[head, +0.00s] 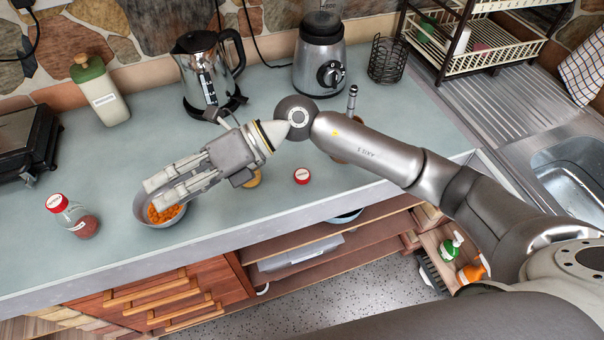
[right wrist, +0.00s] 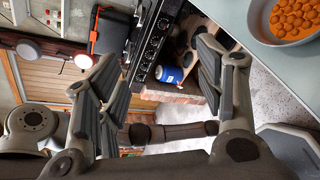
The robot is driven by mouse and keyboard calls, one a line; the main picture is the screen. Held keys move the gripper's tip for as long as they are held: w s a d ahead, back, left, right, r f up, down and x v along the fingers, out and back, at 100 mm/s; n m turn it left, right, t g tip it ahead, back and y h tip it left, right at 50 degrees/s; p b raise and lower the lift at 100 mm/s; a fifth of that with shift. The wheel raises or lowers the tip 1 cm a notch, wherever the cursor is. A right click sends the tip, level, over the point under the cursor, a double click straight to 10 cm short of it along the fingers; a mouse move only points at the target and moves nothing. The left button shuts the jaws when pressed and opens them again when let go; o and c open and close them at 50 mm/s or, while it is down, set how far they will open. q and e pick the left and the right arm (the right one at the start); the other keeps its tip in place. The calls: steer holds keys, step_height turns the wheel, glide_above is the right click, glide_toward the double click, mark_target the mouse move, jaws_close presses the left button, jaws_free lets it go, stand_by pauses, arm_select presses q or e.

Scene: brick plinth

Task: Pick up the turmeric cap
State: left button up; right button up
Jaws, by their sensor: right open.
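A small red cap with a white top (head: 301,176) lies loose on the counter, right of my right gripper; I take it for the turmeric cap. I cannot read its label. A yellow item (head: 253,180) is partly hidden behind my right gripper, between it and the cap. My right gripper (head: 157,193) is open and empty, its fingers pointing left above a grey bowl (head: 142,215) of orange pieces. In the right wrist view the parted fingers (right wrist: 158,66) have nothing between them, and the bowl (right wrist: 255,35) shows at top right. My left gripper is out of view.
A red-capped spice jar (head: 72,215) stands left of the bowl. A kettle (head: 205,75), blender (head: 319,60) and green-topped canister (head: 100,92) stand along the back. The counter (head: 330,200) is clear around the loose cap; its front edge is close. A sink (head: 575,165) is at right.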

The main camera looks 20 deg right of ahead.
steer(key=w+d+f+n+h, duration=0.2)
steer(key=w+d+f+h, duration=0.1)
steer(key=d+f+h, duration=0.3)
steer(key=t+h+p, duration=0.2)
steer(key=h, duration=0.7)
glide_above(302, 174)
steer(key=shift+m, duration=0.4)
steer(key=f, duration=0.7)
steer(key=shift+s+f, duration=0.3)
steer(key=shift+f, duration=0.05)
steer(key=f, duration=0.1)
steer(key=f+p, duration=0.1)
steer(key=f, duration=0.1)
steer(key=f+p, duration=0.1)
steer(key=shift+w+f, duration=0.25)
steer(key=shift+f, duration=0.4)
steer(key=shift+c, duration=0.5)
steer(key=c, duration=0.7)
